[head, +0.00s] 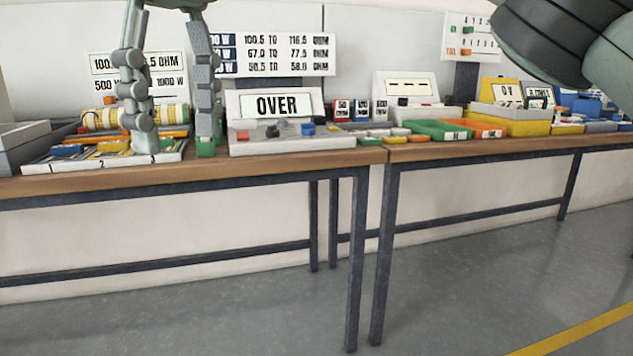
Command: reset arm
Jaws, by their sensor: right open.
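My right gripper (175,148) reaches down from the top edge at the left of the head view. Its two long jointed fingers are spread apart, with a clear gap between them and nothing held. The left fingertip is in front of a low tray (104,157) holding coloured pieces. The right fingertip is by a small green block (206,147). I cannot tell whether the fingertips touch these things. A rounded grey-green link of my own arm fills the upper right corner. My left gripper is not seen.
A meter reading OVER (276,105) stands just right of the gripper on the left table (250,168). The right table (470,147) holds a green tray (437,130), an orange tray (482,129) and a yellow device (515,120). The floor in front is clear.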

